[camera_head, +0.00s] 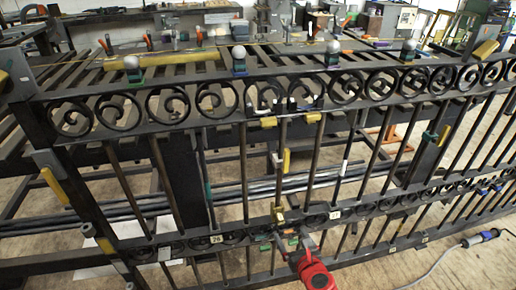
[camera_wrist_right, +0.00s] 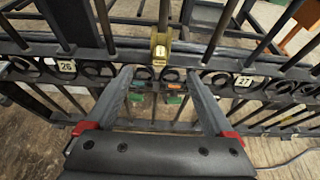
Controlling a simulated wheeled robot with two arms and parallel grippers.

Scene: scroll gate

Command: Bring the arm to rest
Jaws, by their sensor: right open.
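The black scroll gate (camera_head: 150,103) spans the head view, with a band of scrolls along the top and another lower down. My right gripper (camera_head: 290,238) is at the lower scroll band, near the bottom centre, with its red body (camera_head: 316,273) below. In the right wrist view the right gripper (camera_wrist_right: 160,76) has its fingers spread wide with nothing held. A brass-coloured block (camera_wrist_right: 160,48) on a bar lies just beyond the fingertips. My left gripper is not in view.
Number tags 26 (camera_wrist_right: 67,66) and 27 (camera_wrist_right: 243,81) flank the right gripper. Silver balls (camera_head: 239,53) stand along the top rail. Yellow clamps (camera_head: 55,187) hold the gate's sides. A cable with a connector (camera_head: 480,238) lies on the floor at right. Cluttered benches stand behind.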

